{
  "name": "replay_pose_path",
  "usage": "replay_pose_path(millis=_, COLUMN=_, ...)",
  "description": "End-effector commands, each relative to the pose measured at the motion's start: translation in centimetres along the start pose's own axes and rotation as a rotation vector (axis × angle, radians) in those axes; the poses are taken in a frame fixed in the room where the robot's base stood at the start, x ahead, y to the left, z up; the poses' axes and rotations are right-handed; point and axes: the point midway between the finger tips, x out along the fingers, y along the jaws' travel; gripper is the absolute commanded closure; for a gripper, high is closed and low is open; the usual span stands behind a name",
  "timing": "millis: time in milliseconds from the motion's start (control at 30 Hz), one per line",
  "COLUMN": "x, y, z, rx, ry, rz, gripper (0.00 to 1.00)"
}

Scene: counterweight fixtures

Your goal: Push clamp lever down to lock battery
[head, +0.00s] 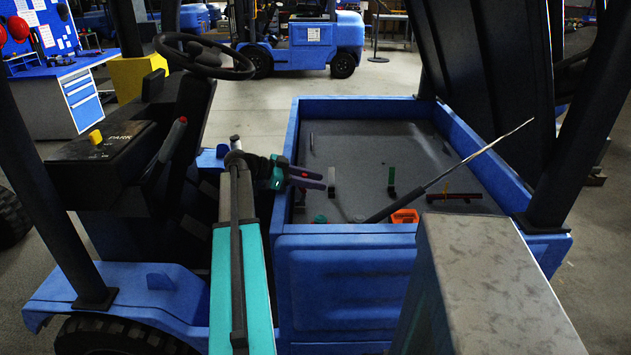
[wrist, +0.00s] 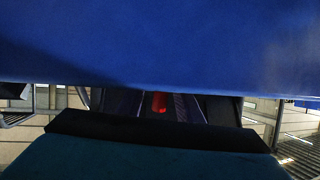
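An open blue battery compartment (head: 345,262) with a dark grey floor or battery top inside fills the middle of the head view. A long rod with a black grip (head: 397,207) slants up to the right across it; I cannot tell if this is the clamp lever. My gripper (head: 323,181) is at the compartment's left edge, pointing right. Its two dark fingers are apart with nothing visible between them in the head view. In the wrist view, a red part (wrist: 159,102) shows in the gap between dark strips; whether it touches the fingers is unclear.
An orange box-like part (head: 404,216), a dark red bar (head: 453,197) and a green-and-black post (head: 391,180) stand inside the compartment. A red-tipped lever (head: 175,135) and steering wheel (head: 204,56) are at left. A blue surface (wrist: 160,40) fills the upper wrist view.

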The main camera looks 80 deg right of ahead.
Motion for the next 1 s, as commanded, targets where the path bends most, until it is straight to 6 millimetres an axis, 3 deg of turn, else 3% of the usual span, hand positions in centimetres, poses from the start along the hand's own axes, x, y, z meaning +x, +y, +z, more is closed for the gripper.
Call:
replay_pose_path(millis=367, x=0.4, y=0.0, z=0.0, rx=0.0, ry=0.0, rz=0.001, gripper=0.69)
replay_pose_path(millis=500, x=0.4, y=0.0, z=0.0, rx=0.0, ry=0.0, rz=0.001, gripper=0.93)
replay_pose_path(millis=567, x=0.4, y=0.0, z=0.0, rx=0.001, ry=0.0, rz=0.001, gripper=1.0)
replay_pose_path(millis=700, x=0.4, y=0.1, z=0.0, rx=0.001, ry=0.0, rz=0.002, gripper=1.0)
replay_pose_path(millis=733, x=0.3, y=1.0, z=0.0, rx=0.001, ry=0.0, rz=0.004, gripper=1.0)
replay_pose_path(millis=1000, x=0.8, y=0.3, z=-0.1, rx=0.002, ry=-0.002, rz=0.012, gripper=1.0)
